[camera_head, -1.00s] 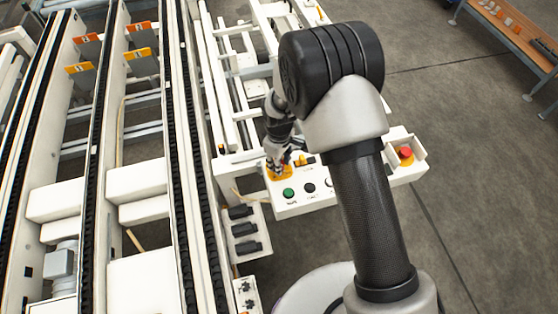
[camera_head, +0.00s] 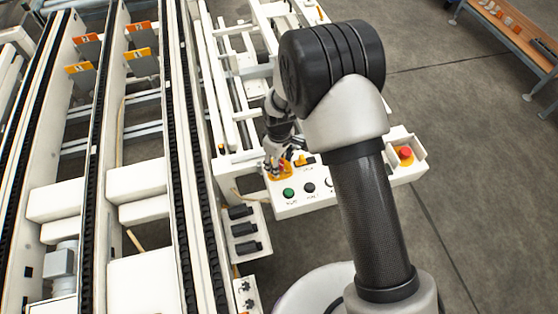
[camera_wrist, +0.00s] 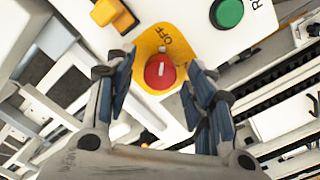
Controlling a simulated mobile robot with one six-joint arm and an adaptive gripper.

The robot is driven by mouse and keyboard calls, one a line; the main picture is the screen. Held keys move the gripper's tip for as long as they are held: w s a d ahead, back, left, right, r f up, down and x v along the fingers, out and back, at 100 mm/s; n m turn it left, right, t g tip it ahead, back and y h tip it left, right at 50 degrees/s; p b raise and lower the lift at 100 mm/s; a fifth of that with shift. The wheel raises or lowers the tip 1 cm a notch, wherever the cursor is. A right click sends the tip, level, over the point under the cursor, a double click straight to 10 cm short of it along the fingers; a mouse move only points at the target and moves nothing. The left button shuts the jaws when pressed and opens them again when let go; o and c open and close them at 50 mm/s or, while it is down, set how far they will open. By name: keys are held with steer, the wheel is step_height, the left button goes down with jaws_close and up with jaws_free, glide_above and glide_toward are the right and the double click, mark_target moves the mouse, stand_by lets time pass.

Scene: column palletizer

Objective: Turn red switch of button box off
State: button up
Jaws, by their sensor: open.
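The red switch (camera_wrist: 160,71) sits on a yellow plate (camera_wrist: 150,42) marked OFF, on the white button box (camera_head: 308,204). In the wrist view the switch shows a white line pointing roughly toward the OFF lettering. My gripper (camera_wrist: 158,85) is open, with one finger on each side of the red switch and a visible gap at both sides.
A green button (camera_head: 288,192) and a black knob (camera_head: 310,187) are near the switch. An orange-yellow switch (camera_wrist: 112,14) is close by. A red emergency button (camera_head: 405,152) sits between white guards at the box's right end. Conveyor rails (camera_head: 178,130) run along the left.

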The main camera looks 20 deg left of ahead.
step_height(320, 180, up, 12)
steer(key=shift+f, duration=0.15)
stand_by(0.5)
steer(key=s+d+r+m+t, duration=0.1)
steer(key=s+d+r+m, duration=0.15)
steer(key=d+r, duration=0.55)
steer(key=s+d+r+m+t, duration=0.15)
steer(key=d+r+m, duration=0.25)
steer(key=d+r, duration=0.5)
steer(key=s+d+r+m+t, duration=0.1)
steer(key=s+d+r+m, duration=0.2)
steer(key=s, duration=0.5)
steer(key=s+d+r+m+t, duration=0.1)
steer(key=s+d+r+m, duration=0.3)
steer(key=s+d, duration=0.3)
steer(key=shift+s+m, duration=0.35)
steer(key=shift+s, duration=0.3)
